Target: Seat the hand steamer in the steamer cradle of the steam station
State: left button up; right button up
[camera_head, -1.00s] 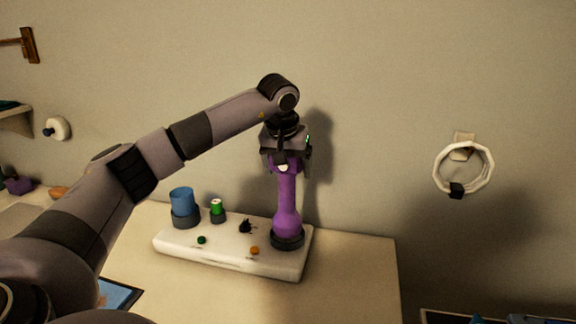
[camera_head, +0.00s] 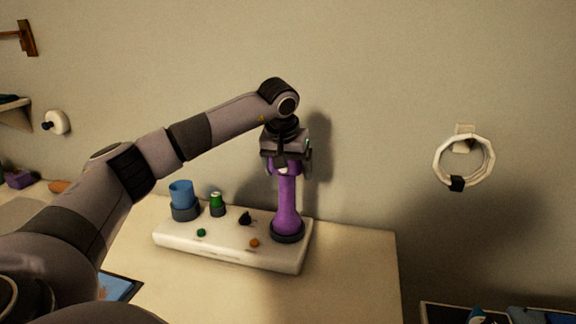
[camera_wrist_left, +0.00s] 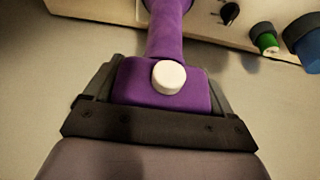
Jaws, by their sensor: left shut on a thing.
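The purple hand steamer (camera_head: 287,205) stands upright at the right end of the white steam station (camera_head: 215,250). Its wide lower end sits at the dark ring of the steamer cradle (camera_head: 288,236); how deep it sits I cannot tell. My left gripper (camera_head: 284,165) is above the station and shut on the steamer's upper part. In the left wrist view the steamer's purple block with a white button (camera_wrist_left: 169,77) lies between the fingers. My right gripper is not in view.
On the station are a blue cup (camera_head: 181,194) in a dark holder, a green canister (camera_head: 216,201), a black knob (camera_head: 245,218) and small green and orange buttons. The table right of the station is clear. A white ring (camera_head: 463,161) hangs on the wall.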

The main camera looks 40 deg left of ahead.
pick_arm(q)
jog(key=shift+f, duration=0.3)
jog(key=o, duration=1.9)
jog(key=shift+f, duration=0.1)
jog(key=shift+c, duration=0.2)
jog(key=b+v, duration=0.1)
jog(key=v, duration=0.6)
jog(key=shift+s, duration=0.1)
